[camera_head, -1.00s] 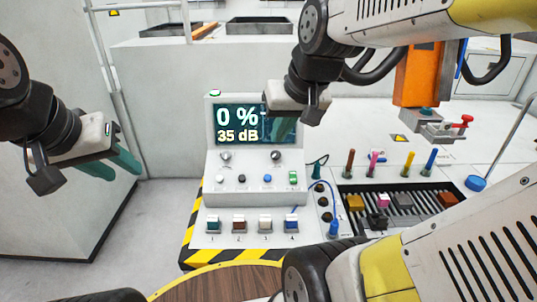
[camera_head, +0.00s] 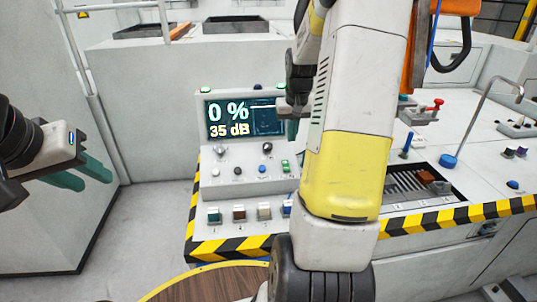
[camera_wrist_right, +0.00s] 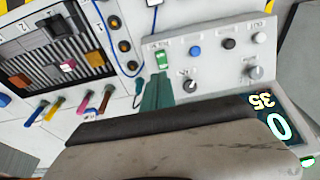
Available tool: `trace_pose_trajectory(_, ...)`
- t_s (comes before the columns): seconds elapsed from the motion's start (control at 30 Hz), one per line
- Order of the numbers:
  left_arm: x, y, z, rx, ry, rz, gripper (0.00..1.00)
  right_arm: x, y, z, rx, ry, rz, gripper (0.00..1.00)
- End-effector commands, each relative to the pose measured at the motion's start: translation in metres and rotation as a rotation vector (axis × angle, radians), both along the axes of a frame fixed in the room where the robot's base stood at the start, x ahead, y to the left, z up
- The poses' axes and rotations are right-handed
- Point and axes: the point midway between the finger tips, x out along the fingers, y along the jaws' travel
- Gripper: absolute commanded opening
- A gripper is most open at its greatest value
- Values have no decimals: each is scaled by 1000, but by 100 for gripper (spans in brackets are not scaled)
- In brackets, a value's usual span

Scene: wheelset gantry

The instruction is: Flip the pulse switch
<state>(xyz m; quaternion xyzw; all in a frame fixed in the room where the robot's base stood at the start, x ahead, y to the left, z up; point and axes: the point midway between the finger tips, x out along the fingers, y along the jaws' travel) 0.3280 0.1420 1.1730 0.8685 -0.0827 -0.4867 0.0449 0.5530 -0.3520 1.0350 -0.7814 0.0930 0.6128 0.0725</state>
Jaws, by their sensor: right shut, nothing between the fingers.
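The control panel (camera_head: 240,190) has a lit screen reading 0 % and 35 dB. A green rocker switch (camera_head: 285,166) sits at the right end of its button row; it also shows in the right wrist view (camera_wrist_right: 163,59) beside small lettering that I cannot read for certain. My right gripper (camera_head: 292,129) is partly hidden behind my right arm, at the screen's right edge. In the right wrist view its green fingertips (camera_wrist_right: 157,90) are together and empty, close to the switch, with contact not visible. My left gripper (camera_head: 82,174) hangs open and empty at the left, away from the panel.
Knobs (camera_head: 267,149) and a blue button (camera_head: 262,168) are near the green switch. Coloured switches (camera_head: 239,213) line the panel's lower front. A slotted tray (camera_wrist_right: 65,50) and coloured pegs (camera_wrist_right: 73,107) lie beside the panel. My right arm covers part of the bench.

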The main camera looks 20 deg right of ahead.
Motion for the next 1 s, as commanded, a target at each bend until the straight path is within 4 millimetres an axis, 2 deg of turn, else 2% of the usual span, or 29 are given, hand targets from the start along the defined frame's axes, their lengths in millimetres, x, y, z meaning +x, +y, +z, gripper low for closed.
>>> trace_pose_trajectory(0.27, 0, 0, 0, 0, 0, 0, 36, 0, 0, 0, 0, 0, 0, 0)
trace_pose_trajectory(0.43, 0, 0, 0, 0, 0, 0, 36, 2, 0, -10, 1, 1, 0, 0)
trace_pose_trajectory(0.57, 0, 0, 0, 0, 0, 0, 36, 6, -1, -32, 3, 4, 0, 0)
trace_pose_trajectory(0.8, 0, 0, 0, 0, 0, 0, 36, 18, -4, -83, 3, 4, 0, 0)
trace_pose_trajectory(1.0, 0, 0, 0, 0, 0, 0, 36, 27, -6, -116, 1, 1, 0, 0)
